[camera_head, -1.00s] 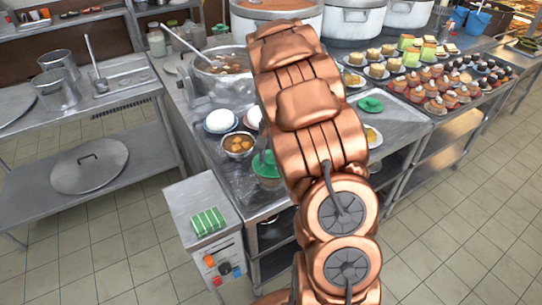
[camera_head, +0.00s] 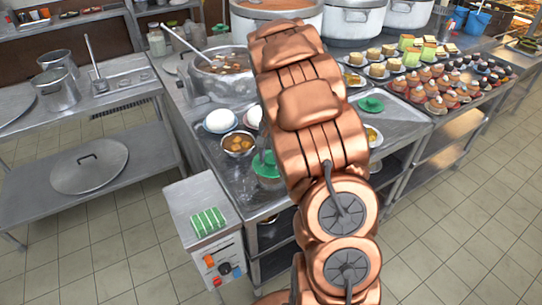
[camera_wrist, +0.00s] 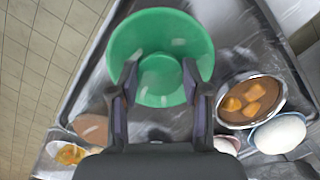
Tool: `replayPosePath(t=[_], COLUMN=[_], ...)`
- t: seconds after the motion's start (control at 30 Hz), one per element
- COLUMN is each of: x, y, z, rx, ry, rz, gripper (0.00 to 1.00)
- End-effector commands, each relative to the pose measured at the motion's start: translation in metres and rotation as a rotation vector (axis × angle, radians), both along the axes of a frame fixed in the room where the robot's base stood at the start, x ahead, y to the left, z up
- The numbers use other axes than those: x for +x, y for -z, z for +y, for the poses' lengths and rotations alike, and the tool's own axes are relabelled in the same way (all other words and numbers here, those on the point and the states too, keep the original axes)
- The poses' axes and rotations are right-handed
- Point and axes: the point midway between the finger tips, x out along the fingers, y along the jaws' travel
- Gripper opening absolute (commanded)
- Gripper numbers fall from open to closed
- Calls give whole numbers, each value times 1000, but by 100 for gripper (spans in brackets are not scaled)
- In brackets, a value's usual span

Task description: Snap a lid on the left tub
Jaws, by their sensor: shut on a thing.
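My gripper (camera_wrist: 160,82) is shut on the green lid (camera_wrist: 160,28), with a finger on each side of its middle. In the head view my copper arm hides most of the gripper. There the lid (camera_head: 265,157) shows at the arm's left edge, at the top of a pale green tub (camera_head: 267,173) near the counter's front corner. I cannot tell whether the lid is pressed onto the rim or just above it. Another green lid (camera_head: 371,104) lies on the counter right of my arm. Any other tub is hidden.
A bowl of brown food (camera_head: 238,144) and a white egg-shaped item (camera_head: 220,120) stand close left of the tub. A stockpot with a ladle (camera_head: 222,78) stands behind. A control box with a green striped cloth (camera_head: 208,222) adjoins the counter's front. Dessert trays (camera_head: 445,95) fill the right.

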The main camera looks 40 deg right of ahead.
Motion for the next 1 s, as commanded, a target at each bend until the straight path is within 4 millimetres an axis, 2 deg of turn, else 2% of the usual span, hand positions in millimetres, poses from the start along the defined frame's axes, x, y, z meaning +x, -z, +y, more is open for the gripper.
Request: replayPosePath(t=[0.13, 0.17, 0.4, 0.67, 0.87, 1.0], x=[0, 0, 0, 0, 0, 0], y=[0, 0, 0, 0, 0, 0], z=[0, 0, 0, 0, 0, 0], rx=[0, 0, 0, 1, 1, 1], ry=[0, 0, 1, 1, 1, 1], rz=[0, 0, 0, -1, -1, -1], gripper=[28, 49, 74, 78, 98, 100])
